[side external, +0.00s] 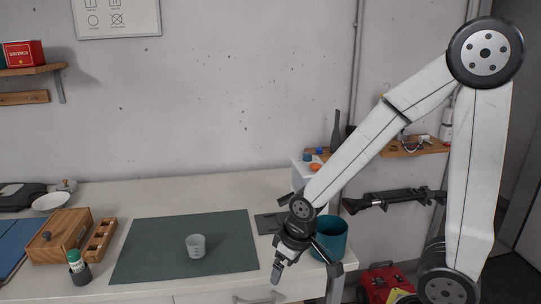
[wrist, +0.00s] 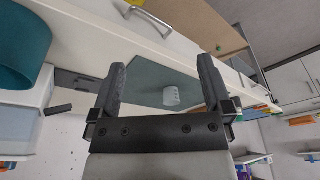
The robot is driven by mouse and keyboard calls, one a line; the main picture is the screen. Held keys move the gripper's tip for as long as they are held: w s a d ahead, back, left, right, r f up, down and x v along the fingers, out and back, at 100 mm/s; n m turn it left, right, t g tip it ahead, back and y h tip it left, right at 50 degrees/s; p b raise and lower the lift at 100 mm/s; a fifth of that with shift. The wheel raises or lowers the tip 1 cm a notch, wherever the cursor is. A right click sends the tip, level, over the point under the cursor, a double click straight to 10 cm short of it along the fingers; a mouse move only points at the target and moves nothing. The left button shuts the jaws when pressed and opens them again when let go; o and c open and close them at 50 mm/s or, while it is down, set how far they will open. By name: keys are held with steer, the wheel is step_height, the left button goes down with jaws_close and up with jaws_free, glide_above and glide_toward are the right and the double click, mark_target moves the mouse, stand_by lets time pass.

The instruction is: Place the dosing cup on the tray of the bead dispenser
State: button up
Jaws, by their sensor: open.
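The dosing cup (side external: 196,246) is a small pale translucent cup standing upright on the dark green mat (side external: 150,247). In the wrist view the cup (wrist: 171,96) appears between the fingers but well beyond them. My gripper (side external: 280,266) is right of the cup, near the table's front edge, and apart from it. Its two fingers (wrist: 162,68) are spread and empty. A white box (side external: 301,170) with blue and orange knobs, likely the bead dispenser, stands behind my arm and is partly hidden. A dark flat plate (side external: 267,223) lies in front of it, possibly its tray.
A teal bin (side external: 331,236) is right of my gripper and close to it. A wooden box (side external: 62,236), a slotted wooden holder (side external: 101,240) and a green-capped bottle (side external: 76,262) stand left of the mat. The mat around the cup is clear.

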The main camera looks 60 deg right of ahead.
steer(key=w+m+y, duration=0.1)
steer(key=w+m, duration=1.2)
steer(key=w, duration=0.2)
steer(key=m+y, duration=0.2)
steer(key=m, duration=1)
glide_above(204, 253)
steer(key=s+d, duration=0.1)
step_height(204, 253, down, 3)
steer(key=shift+w+d+m+t, duration=0.2)
steer(key=shift+w+m+t, duration=0.1)
steer(key=shift+w+m, duration=0.4)
steer(key=shift+s, duration=0.1)
steer(key=shift+x, duration=1.25)
steer(key=shift+x, duration=2.65)
